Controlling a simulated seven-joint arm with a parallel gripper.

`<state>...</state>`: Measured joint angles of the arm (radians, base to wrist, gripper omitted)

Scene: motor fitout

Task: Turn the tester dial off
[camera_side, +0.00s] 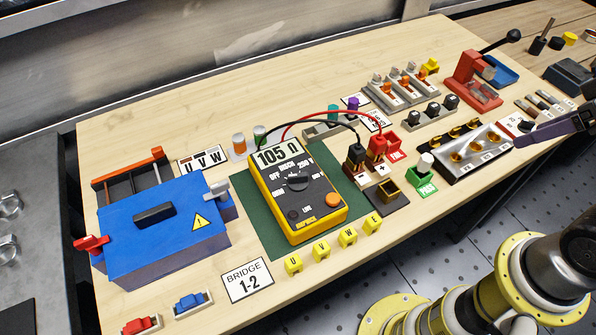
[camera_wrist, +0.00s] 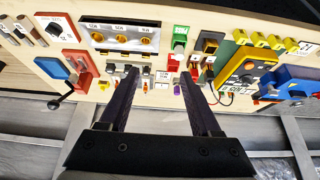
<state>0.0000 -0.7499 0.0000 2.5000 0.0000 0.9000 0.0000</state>
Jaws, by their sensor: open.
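The yellow tester (camera_side: 296,227) lies on a green mat (camera_side: 262,222) in the middle of the bench, and its display (camera_side: 278,153) reads 105 Ω. Its black dial (camera_side: 298,181) sits on the dark face below the display, with OFF among the labels around it; I cannot tell surely which label it points to. The tester also shows at the right of the wrist view (camera_wrist: 227,75). My gripper (camera_wrist: 155,82) is open and empty, fingers wide apart, well away from the tester. In the side view only part of it shows at the right edge.
Black and red leads arch from the tester to a black plug (camera_side: 356,155) and a red plug (camera_side: 376,146) right of it. A blue box (camera_side: 165,235) with a red lever stands left. Yellow letter clips (camera_side: 348,237) lie in front. Racks and a red press (camera_side: 470,82) stand at right.

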